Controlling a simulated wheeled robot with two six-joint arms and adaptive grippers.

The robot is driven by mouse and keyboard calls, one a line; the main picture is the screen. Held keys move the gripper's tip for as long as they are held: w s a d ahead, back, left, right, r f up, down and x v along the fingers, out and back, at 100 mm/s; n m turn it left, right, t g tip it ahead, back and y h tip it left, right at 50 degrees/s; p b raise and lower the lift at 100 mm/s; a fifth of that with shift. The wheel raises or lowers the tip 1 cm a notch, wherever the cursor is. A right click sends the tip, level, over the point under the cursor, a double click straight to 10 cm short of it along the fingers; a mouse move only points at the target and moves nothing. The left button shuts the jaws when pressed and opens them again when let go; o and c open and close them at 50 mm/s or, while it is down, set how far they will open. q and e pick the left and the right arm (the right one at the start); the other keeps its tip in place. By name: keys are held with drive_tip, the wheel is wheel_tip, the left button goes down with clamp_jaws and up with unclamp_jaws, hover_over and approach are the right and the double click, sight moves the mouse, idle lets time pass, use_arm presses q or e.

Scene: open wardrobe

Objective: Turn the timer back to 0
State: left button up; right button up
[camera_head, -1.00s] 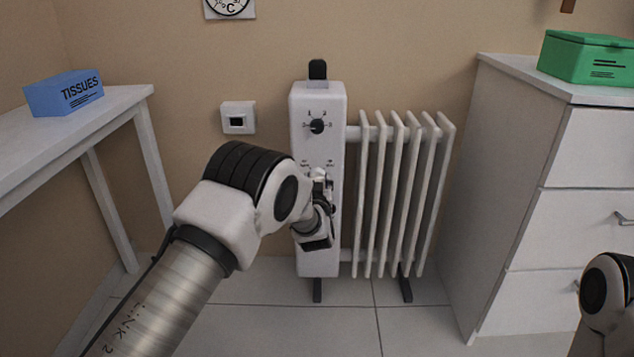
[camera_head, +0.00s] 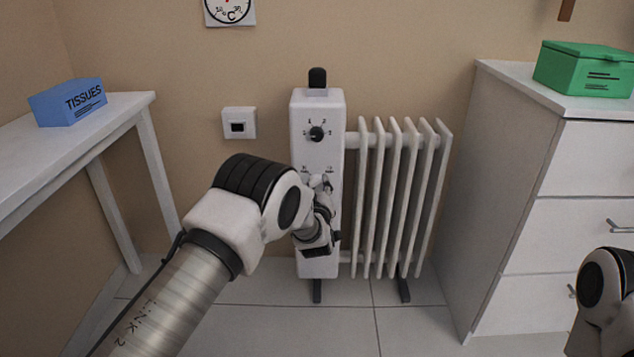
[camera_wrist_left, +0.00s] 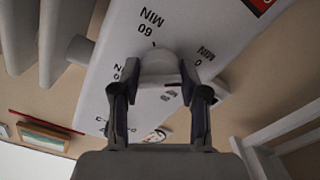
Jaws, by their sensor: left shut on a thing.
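The white heater (camera_head: 317,230) stands against the wall, with a black dial (camera_head: 317,134) high on its panel. My left gripper (camera_head: 322,188) is at the lower part of this panel, and the arm and wrist partly hide the timer there. In the left wrist view, my left gripper (camera_wrist_left: 159,82) is shut on the pale round timer knob (camera_wrist_left: 158,63), one finger on each side. Printed "60 MIN" and "0 MIN" labels show around the knob. I cannot read the knob's exact setting. Only part of my right arm shows at the lower right, without its gripper.
Heater fins (camera_head: 400,200) stand right of the panel. A white table (camera_head: 110,110) with a blue tissue box (camera_head: 68,102) is at left. A drawer cabinet (camera_head: 500,190) with a green box (camera_head: 585,70) is at right. A wall socket (camera_head: 239,123) is left of the heater.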

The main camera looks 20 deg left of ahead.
use_arm(q)
drive_tip(key=shift+n+p, duration=0.9)
drive_tip(key=shift+n, duration=1.3)
drive_tip(key=o, duration=1.1)
drive_tip(key=shift+o, duration=0.2)
drive_tip(key=v, duration=1.2)
